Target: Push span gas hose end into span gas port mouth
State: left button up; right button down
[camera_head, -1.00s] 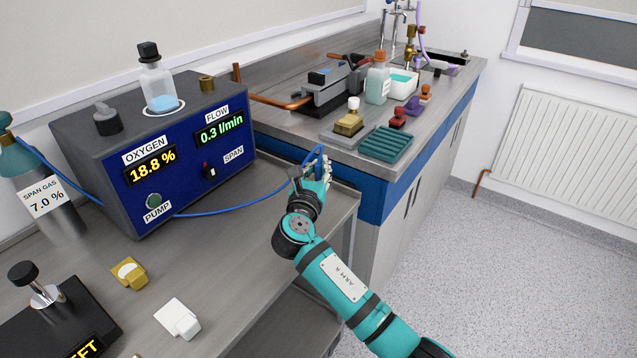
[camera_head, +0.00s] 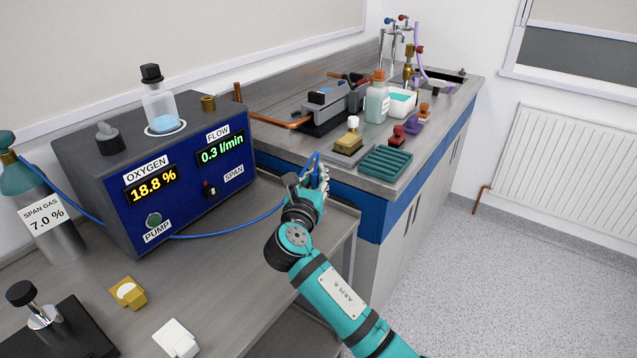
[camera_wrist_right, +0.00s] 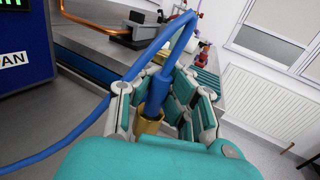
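The blue span gas hose (camera_head: 225,235) runs from the span gas cylinder (camera_head: 38,205) behind and past the analyser (camera_head: 170,185) to my right gripper (camera_head: 314,178). In the right wrist view my right gripper (camera_wrist_right: 155,103) has its fingers closed around the hose end (camera_wrist_right: 150,122), a blue sleeve with a brass tip. The hose loops up and over to the left there. The gripper is above the right edge of the bench, apart from the analyser. I cannot make out the span gas port mouth; a SPAN label (camera_head: 234,173) is on the analyser's front. My left gripper is not in view.
A brass fitting (camera_head: 208,103) and a flask (camera_head: 160,105) stand on the analyser. A yellow block (camera_head: 128,293) and a white block (camera_head: 177,338) lie on the near bench. The side counter behind my gripper holds a teal rack (camera_head: 385,163).

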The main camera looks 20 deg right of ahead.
jog(key=w+a+r+v, duration=0.1)
jog(key=v, duration=1.3)
jog(key=shift+s+a, duration=0.3)
jog(key=shift+a, duration=0.1)
